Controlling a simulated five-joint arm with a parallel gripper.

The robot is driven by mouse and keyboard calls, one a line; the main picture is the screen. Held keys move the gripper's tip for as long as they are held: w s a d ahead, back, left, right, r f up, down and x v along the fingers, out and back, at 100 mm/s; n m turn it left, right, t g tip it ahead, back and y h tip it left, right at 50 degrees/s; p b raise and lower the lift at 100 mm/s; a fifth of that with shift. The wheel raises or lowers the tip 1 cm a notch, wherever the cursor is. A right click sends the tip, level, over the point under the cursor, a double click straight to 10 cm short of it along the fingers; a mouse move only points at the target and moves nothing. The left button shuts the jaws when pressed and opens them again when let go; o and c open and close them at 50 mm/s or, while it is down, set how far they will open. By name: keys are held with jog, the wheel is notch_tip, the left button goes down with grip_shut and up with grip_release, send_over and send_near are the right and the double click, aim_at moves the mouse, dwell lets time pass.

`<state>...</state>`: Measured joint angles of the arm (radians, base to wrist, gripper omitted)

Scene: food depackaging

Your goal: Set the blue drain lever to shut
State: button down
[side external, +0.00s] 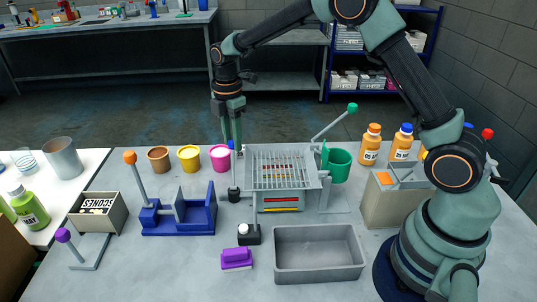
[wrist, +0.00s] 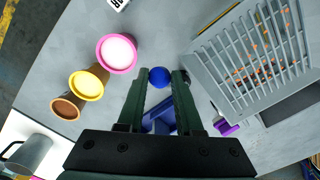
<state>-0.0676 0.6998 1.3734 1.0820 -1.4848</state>
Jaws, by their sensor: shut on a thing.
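The blue drain lever shows its round blue knob (wrist: 159,76) between my two fingertips in the wrist view. In the side view a bit of the blue knob (side external: 231,145) shows at my fingertips, just left of the slotted grey grate (side external: 282,168). My gripper (side external: 233,148) points straight down and is shut on the knob; its fingers also show in the wrist view (wrist: 160,84). The lever's stem is mostly hidden by my fingers. A small black block (side external: 234,194) stands below them.
Pink (side external: 220,158), yellow (side external: 189,158) and brown (side external: 158,160) cups stand to the left. A blue fixture with an orange-knobbed lever (side external: 130,157) is at front left. A green-knobbed lever (side external: 352,107) rises right of the grate. A grey bin (side external: 318,274) stands in front.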

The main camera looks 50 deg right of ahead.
jog(key=s+a, duration=0.1)
jog(key=s+a+r, duration=0.1)
jog(key=s+a, duration=0.1)
jog(key=s+a+r, duration=0.1)
jog(key=shift+s+a+r, duration=0.1)
jog(key=shift+s+a, duration=0.05)
jog(key=shift+s, duration=0.1)
jog(key=shift+s+a, duration=1.2)
jog(key=shift+s, duration=0.1)
jog(key=c, duration=0.9)
grip_release()
jog(key=shift+o, duration=0.2)
notch_tip(320, 180, up, 12)
jog(key=shift+w+r, duration=0.15)
jog(key=shift+w, duration=0.15)
